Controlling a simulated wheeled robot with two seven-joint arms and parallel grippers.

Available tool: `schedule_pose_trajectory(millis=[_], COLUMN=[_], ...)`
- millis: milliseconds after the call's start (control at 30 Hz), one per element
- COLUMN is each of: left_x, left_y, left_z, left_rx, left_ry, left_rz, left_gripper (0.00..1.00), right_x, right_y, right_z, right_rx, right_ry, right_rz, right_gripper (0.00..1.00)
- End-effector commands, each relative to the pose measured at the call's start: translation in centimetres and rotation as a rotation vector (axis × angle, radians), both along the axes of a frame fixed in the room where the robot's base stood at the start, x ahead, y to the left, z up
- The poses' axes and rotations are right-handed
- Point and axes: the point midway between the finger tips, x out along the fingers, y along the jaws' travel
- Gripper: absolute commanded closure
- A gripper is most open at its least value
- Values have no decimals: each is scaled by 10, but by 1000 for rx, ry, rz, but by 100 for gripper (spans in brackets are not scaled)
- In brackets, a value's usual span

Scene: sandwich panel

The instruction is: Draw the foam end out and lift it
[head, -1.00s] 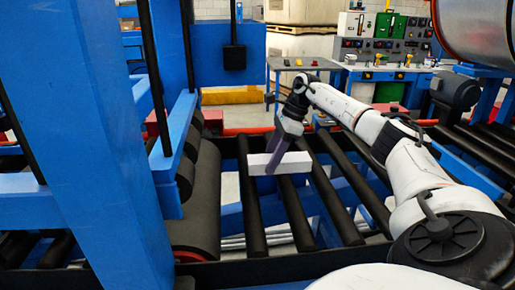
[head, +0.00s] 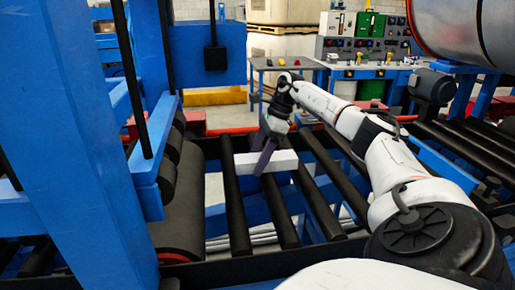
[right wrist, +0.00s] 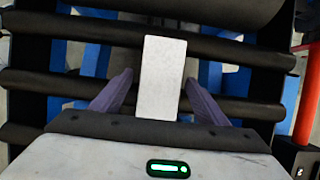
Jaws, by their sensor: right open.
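The foam end is a short white block (head: 266,162) lying across the black rollers in the middle of the head view. In the right wrist view the white block (right wrist: 161,78) stands lengthwise between the two purple fingers of my right gripper (right wrist: 155,95). The fingers are open, with a gap on either side of the block. In the head view my right gripper (head: 263,158) points down at the block, and one finger hides part of it. I cannot tell how far down the fingers reach beside it. My left gripper is not in view.
Black rollers (head: 237,215) with open gaps run under the block. A blue machine frame (head: 80,130) stands close on the left beside a large dark roller (head: 185,205). A bench with control boxes (head: 365,45) is at the back.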

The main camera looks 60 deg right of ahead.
Motion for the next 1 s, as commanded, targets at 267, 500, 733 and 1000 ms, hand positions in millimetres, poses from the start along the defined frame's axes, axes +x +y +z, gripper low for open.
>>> schedule_pose_trajectory(millis=[267,500,733,1000], left_x=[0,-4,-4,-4], left_y=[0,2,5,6], left_z=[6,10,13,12], left_rx=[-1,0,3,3], left_ry=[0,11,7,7], left_rz=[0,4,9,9], left_gripper=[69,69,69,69], right_x=[-10,-23,-30,-30], right_y=[-10,-21,-25,-26], right_z=[38,80,95,95], right_rx=[-1,1,1,0], right_ry=[-6,-5,-1,0], right_rz=[-2,-2,0,0], right_gripper=[32,32,32,32])
